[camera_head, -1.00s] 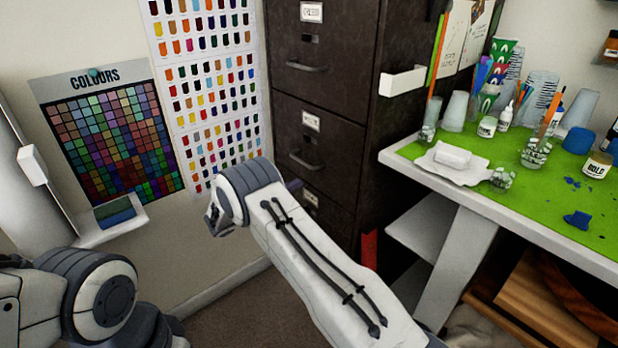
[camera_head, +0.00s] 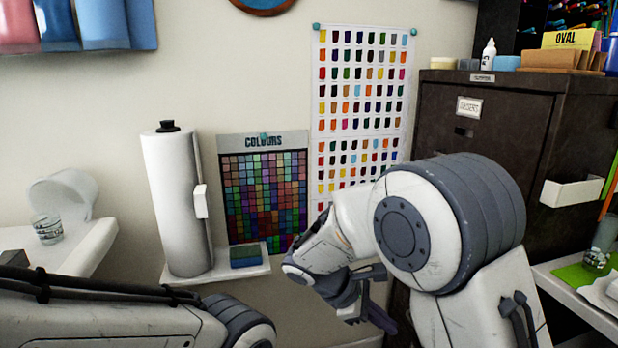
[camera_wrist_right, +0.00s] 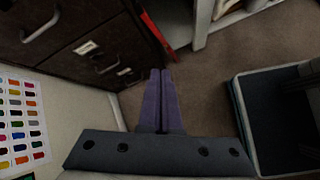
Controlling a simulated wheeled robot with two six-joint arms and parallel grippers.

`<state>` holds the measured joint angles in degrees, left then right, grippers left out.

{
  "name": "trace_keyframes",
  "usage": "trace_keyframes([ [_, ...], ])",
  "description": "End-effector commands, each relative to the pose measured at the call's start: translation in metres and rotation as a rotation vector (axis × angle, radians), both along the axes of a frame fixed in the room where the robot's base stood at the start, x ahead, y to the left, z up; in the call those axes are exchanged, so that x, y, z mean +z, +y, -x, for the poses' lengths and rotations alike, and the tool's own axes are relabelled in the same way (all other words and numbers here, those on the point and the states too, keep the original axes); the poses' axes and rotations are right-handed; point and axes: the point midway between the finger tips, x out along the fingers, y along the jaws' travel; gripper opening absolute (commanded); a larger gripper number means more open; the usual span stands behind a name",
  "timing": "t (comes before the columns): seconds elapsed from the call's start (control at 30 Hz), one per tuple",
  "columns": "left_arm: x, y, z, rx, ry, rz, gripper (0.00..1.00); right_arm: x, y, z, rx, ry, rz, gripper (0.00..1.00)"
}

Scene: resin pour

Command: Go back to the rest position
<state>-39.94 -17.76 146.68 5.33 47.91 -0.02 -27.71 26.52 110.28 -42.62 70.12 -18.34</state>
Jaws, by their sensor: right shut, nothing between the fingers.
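My right arm fills the right middle of the head view, bent at a large grey and white joint. My right gripper (camera_head: 378,318) hangs below its wrist, in front of the wall and near the filing cabinet. In the right wrist view its two purple fingers (camera_wrist_right: 161,74) lie together, shut and empty, above the carpet. My left arm crosses the bottom left of the head view. Its gripper does not show.
A dark filing cabinet (camera_head: 478,120) stands behind my right arm. A small shelf (camera_head: 228,270) holds a paper roll (camera_head: 177,205) and a sponge (camera_head: 245,255). A dark open bin (camera_wrist_right: 238,110) stands on the floor.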

Motion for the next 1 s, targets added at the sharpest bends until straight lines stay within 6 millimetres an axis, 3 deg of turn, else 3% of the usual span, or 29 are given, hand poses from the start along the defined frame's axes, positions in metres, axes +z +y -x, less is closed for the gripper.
trace_keyframes([
  [0.1, 0.0, 0.0, 0.0, 0.0, 0.0, 0.0, 1.0, 0.01, 0.031, 0.061, -0.109, -0.06, -0.219, 0.0],
  [0.3, 0.0, 0.0, 0.0, 0.0, 0.0, 0.0, 1.0, 0.015, 0.071, 0.146, -0.309, -0.117, -0.527, 0.0],
  [0.6, 0.0, 0.0, 0.0, 0.0, 0.0, 0.0, 1.0, 0.017, 0.102, 0.225, -0.554, -0.146, -0.823, 0.0],
  [0.63, 0.0, 0.0, 0.0, 0.0, 0.0, 0.0, 1.0, 0.017, 0.105, 0.231, -0.577, -0.147, -0.849, 0.0],
  [0.7, 0.023, 0.0, 0.0, 0.0, 0.001, -0.001, 1.0, 0.04, 0.106, 0.231, -0.587, -0.146, -0.85, 0.0],
  [1.0, 0.092, 0.0, 0.0, 0.0, 0.0, 0.0, 1.0, 0.108, 0.105, 0.23, -0.584, -0.145, -0.845, 0.0],
])
